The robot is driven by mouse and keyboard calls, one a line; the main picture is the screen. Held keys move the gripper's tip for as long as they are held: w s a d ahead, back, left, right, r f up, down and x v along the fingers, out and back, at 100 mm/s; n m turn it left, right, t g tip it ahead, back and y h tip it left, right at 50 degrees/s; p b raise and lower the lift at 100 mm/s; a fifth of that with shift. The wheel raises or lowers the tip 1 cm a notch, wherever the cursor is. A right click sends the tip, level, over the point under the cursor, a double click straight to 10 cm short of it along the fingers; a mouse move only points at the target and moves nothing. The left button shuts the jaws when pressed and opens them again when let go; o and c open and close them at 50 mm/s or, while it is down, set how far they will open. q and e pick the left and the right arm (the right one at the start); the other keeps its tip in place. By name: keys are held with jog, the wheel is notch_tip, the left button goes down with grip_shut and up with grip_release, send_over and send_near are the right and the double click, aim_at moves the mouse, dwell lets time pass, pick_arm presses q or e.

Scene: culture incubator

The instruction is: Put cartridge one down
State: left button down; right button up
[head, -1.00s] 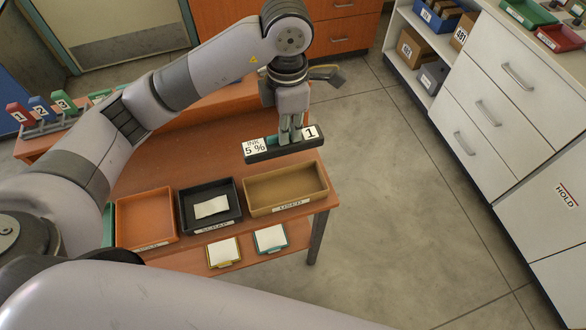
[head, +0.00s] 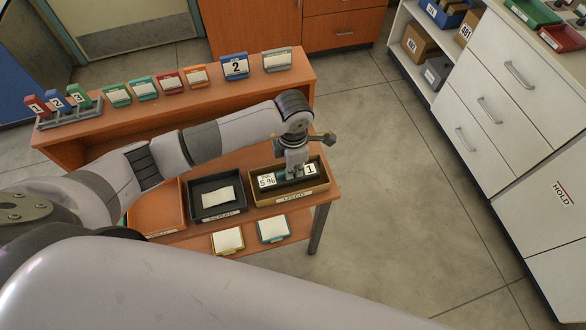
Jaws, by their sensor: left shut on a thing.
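Cartridge one (head: 284,181) is a dark bar with a white "INK 5 %" label and a "1" label. In the head view it lies inside the tan tray (head: 292,198) at the right end of the table. My left gripper (head: 296,172) points down into that tray and is shut on the cartridge near its middle. The fingertips and the cartridge's underside are partly hidden, so I cannot tell if it touches the tray floor. My right gripper is not in view.
A black tray (head: 233,207) with a white paper stands left of the tan tray, then an orange tray (head: 157,207). Two small framed cards (head: 228,240) lie in front. A raised shelf (head: 180,115) behind holds several coloured cards. Open floor lies to the right.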

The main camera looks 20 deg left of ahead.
pick_arm(q)
notch_tip(320, 180, down, 2)
jog(key=shift+f, duration=0.2)
jog(key=c, duration=1.7)
grip_release()
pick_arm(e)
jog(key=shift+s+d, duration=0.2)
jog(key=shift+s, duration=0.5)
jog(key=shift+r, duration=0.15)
